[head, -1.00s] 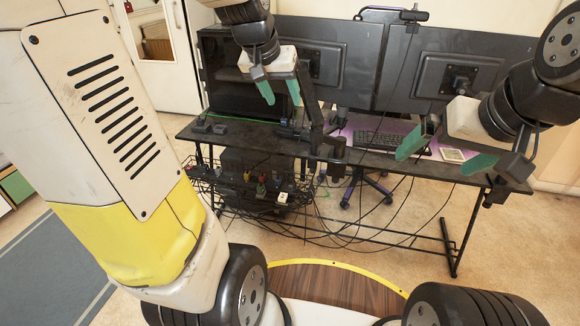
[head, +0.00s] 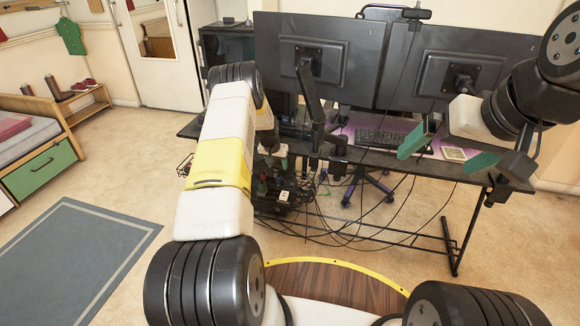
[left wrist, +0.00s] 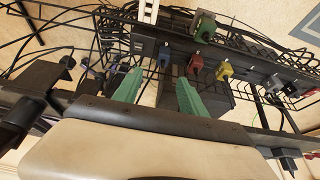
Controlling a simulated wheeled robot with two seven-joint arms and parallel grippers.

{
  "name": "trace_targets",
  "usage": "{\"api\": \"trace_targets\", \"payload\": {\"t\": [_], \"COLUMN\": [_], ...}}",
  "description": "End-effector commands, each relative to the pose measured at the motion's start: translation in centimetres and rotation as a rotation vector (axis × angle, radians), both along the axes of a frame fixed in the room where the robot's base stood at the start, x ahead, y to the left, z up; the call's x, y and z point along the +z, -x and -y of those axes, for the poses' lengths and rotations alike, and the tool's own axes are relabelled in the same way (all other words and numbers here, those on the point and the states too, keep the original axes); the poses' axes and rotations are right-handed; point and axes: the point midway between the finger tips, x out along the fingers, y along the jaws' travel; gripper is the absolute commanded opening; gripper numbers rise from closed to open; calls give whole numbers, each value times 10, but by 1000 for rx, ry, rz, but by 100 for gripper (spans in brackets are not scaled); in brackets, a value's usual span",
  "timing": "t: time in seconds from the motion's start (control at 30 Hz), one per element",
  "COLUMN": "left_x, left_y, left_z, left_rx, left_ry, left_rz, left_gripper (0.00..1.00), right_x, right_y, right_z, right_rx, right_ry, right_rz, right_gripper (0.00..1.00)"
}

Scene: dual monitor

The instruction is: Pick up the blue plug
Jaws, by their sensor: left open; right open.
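In the head view my left arm covers most of this gripper, and I cannot clearly pick out the blue plug. My right gripper (head: 436,162) is open and empty above the right part of the desk (head: 385,160).
Black cables and wire mesh surround the tray. The floor at left is open.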

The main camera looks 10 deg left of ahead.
Motion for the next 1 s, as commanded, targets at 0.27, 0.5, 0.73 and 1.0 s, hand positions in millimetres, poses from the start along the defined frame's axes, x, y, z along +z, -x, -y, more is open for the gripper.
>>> {"api": "trace_targets", "payload": {"t": [0.27, 0.5, 0.73, 1.0], "left_x": [-38, -61, -88, -94], "left_y": [-5, -16, -29, -32], "left_z": [-3, -3, -4, -4], "left_rx": [-1, -1, -1, -1], "left_ry": [-4, -3, -3, -3], "left_rz": [-5, -6, -5, -5], "left_gripper": [49, 49, 49, 49], "right_x": [0, 0, 0, 0], "right_y": [0, 0, 0, 0], "right_z": [0, 0, 0, 0], "right_rx": [0, 0, 0, 0], "right_ry": [0, 0, 0, 0], "right_rz": [0, 0, 0, 0], "right_gripper": [100, 100, 100, 100]}}
